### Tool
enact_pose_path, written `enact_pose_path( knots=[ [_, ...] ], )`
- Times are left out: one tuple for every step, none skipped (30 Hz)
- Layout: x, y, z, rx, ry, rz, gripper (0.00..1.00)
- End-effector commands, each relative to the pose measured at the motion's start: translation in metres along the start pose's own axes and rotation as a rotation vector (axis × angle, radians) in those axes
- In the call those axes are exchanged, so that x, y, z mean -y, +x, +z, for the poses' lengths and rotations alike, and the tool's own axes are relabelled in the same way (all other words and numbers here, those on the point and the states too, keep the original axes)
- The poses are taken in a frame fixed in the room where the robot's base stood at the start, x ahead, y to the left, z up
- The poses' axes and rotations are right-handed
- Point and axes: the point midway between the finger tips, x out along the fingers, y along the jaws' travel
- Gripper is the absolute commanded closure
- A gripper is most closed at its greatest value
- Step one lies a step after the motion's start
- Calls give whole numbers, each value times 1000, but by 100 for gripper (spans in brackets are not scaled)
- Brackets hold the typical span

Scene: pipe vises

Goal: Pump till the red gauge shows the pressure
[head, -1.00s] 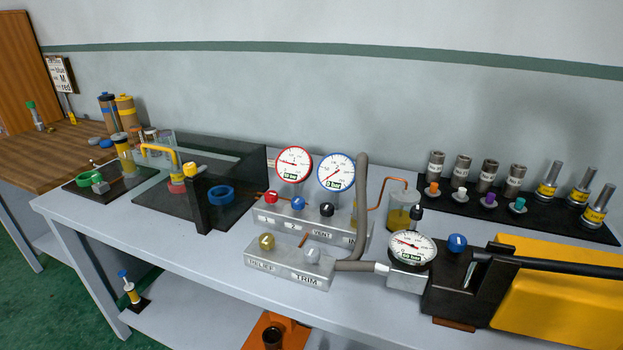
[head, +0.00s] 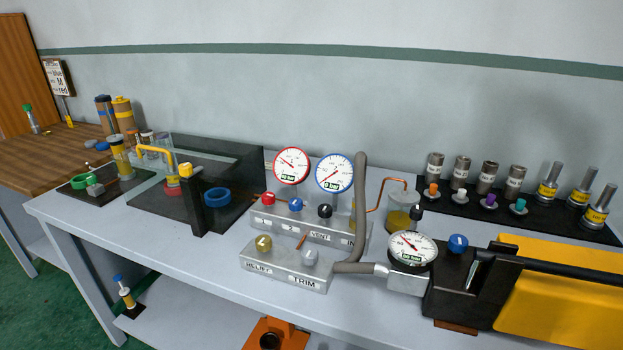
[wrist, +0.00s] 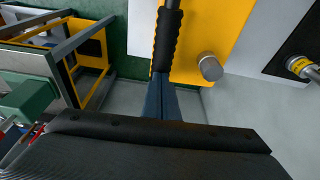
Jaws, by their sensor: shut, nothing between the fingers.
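The red-rimmed gauge (head: 291,165) stands upright on the valve block in the head view. The pump's black lever (head: 570,261) runs off the right edge. In the wrist view, its ribbed grip (wrist: 168,40) lies at the tips of my gripper (wrist: 163,85), which is shut and empty; contact is unclear.
The valve block (head: 305,232) carries red, blue and black knobs; the front block (head: 286,270) has gold and silver knobs, marked RELIEF and TRIM. A grey hose (head: 361,200) arches beside them. A yellow tank (head: 560,300) is at right. Fittings stand on a black mat (head: 455,207).

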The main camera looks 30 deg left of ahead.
Motion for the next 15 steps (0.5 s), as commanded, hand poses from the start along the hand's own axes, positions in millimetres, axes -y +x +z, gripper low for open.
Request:
enact_pose_path(
  knots=[
    [-3, -4, 1, 6, -1, 8, 100],
    [-3, -8, 0, 6, -1, 8, 100],
    [-3, -15, 0, 6, -1, 8, 100],
    [-3, -20, -1, 5, -1, 8, 100],
    [-3, -25, -2, 5, -1, 7, 100],
    [-3, -31, -3, 4, 0, 6, 100],
    [-2, -36, -4, 4, 0, 5, 100],
    [-2, -40, -5, 3, 0, 5, 100],
    [-2, -46, -6, 3, 0, 4, 100],
    [-2, -51, -6, 3, 0, 4, 100],
    [-2, -55, -7, 3, 0, 4, 100],
    [-2, -60, -8, 3, 0, 4, 100],
    [-2, -63, -8, 2, 0, 4, 100],
    [-2, -65, -8, 2, 0, 4, 100],
    [-1, -67, -9, 2, 0, 3, 100]
  ],
)
